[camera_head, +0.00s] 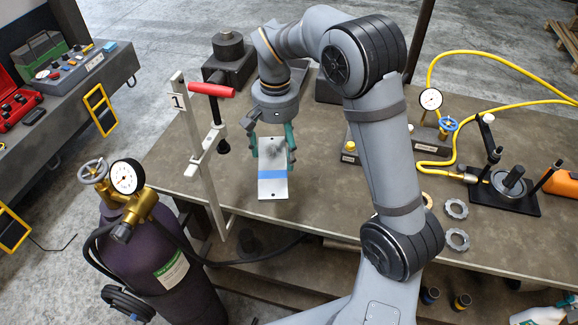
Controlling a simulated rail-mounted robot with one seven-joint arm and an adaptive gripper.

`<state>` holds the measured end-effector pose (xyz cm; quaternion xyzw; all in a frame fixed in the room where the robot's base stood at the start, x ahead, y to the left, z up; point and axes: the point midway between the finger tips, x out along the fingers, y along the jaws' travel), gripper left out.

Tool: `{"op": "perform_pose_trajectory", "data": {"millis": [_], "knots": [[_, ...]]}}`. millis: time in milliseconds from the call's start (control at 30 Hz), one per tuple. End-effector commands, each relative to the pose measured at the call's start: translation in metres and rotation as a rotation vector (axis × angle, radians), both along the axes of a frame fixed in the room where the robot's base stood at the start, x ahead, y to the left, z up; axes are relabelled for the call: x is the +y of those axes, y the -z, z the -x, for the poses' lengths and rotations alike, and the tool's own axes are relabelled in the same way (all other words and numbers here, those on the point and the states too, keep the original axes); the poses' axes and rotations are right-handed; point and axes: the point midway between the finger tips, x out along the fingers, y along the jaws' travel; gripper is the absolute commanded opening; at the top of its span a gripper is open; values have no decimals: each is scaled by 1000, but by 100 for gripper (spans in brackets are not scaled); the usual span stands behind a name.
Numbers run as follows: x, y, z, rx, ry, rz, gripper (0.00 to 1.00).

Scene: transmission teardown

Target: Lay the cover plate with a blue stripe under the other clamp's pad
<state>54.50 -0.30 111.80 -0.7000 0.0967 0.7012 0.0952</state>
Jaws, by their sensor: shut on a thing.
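The cover plate (271,188) is a pale metal sheet with a blue stripe across it. My gripper (272,152) is shut on its upper end, with a green finger at each side. A clamp with a red handle (212,90) and a label "1" stands at the bench's front edge, left of my gripper. Its black pad (223,146) hangs left of the plate with nothing seen under it. I cannot make out a second clamp for sure; my arm hides part of the bench.
The bench (325,190) is clear just right of the plate. A gas cylinder with a gauge (127,177) stands in front at left. Several rings (455,208) lie at right, near a black fixture (512,185). A yellow hose (455,80) crosses the back right.

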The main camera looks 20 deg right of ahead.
Motion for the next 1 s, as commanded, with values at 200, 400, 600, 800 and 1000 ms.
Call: {"op": "perform_pose_trajectory", "data": {"millis": [200, 400, 600, 800, 1000], "knots": [[-16, 25, -66, 2, 127, -2, 27], [-35, 54, -104, 2, 231, -2, 27], [-51, 75, -122, -1, 301, -4, 27], [-57, 85, -127, -3, 328, -4, 27], [-51, 94, -128, -2, 328, -4, 27]]}}
